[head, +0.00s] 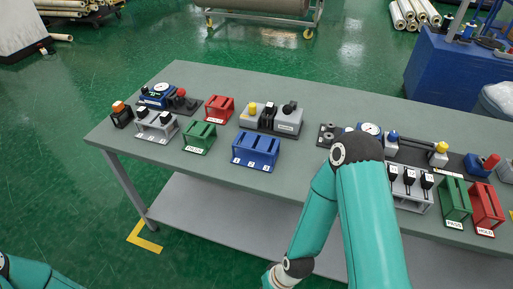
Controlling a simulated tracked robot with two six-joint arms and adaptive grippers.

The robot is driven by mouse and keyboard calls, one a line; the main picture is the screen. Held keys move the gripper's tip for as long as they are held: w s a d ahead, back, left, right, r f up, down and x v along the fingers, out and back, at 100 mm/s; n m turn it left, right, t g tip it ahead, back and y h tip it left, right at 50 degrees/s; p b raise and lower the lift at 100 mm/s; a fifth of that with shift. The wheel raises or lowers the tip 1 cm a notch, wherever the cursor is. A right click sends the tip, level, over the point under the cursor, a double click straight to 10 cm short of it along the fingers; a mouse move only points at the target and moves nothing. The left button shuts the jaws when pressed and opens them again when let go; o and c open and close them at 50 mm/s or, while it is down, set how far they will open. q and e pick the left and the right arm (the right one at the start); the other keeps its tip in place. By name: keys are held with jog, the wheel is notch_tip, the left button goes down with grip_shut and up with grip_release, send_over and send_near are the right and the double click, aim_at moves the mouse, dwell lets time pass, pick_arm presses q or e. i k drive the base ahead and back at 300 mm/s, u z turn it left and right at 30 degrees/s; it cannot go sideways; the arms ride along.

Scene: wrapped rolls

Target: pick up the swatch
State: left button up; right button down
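I cannot pick out a swatch for certain. A grey rack (408,190) with several black-topped pieces stands on the right half of the table, partly hidden by my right arm. A similar grey rack (156,127) with two dark-topped pieces stands at the left. My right arm rises in front of the table and bends back down to the bottom edge. Its wrist shows there, but its gripper is out of view. Only a bit of my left arm shows in the bottom left corner, without its gripper.
The grey table (290,195) holds green racks (200,137) (455,199), red racks (219,108) (487,207) and a blue rack (256,151). Testing devices (272,117) stand along the middle. A lower shelf (215,212) lies underneath. A blue cabinet (455,70) stands behind at right.

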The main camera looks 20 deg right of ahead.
aim_at(270, 107)
jog(key=u, duration=1.55)
jog(key=i, duration=0.1)
jog(key=z, duration=2.95)
jog(key=k, duration=1.4)
jog(key=u, duration=1.1)
jog(key=i, duration=1)
jog(key=z, duration=0.1)
